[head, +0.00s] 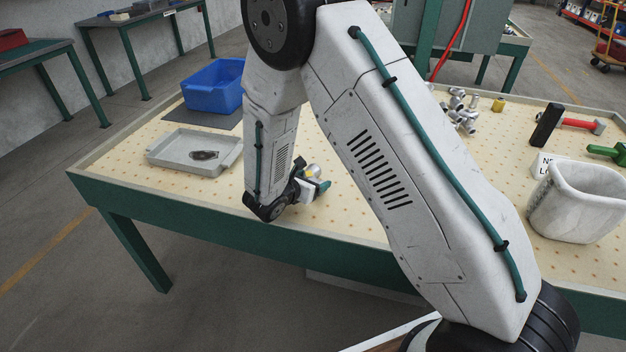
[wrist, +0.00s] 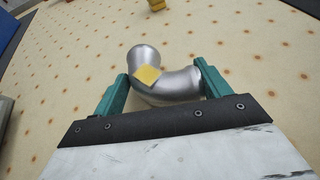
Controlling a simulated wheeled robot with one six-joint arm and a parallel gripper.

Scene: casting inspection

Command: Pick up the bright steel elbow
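The bright steel elbow is a shiny bent pipe with a yellow square patch. In the wrist view the elbow (wrist: 182,84) lies between the two teal fingers of my gripper (wrist: 164,78). Its right end is against or very near the right finger. Its left side is close to the left finger, and I cannot tell whether both fingers touch it. In the head view my gripper (head: 311,184) is low at the table's front part, with the elbow (head: 314,170) partly hidden by the fingers. I cannot tell whether the elbow rests on the table.
The dotted table (head: 345,215) is clear around my gripper. A grey tray (head: 165,164) with a dark piece and a blue bin (head: 213,88) stand to the left. Several metal fittings (head: 462,112), a red-handled hammer (head: 580,123) and a white bin (head: 580,208) are to the right.

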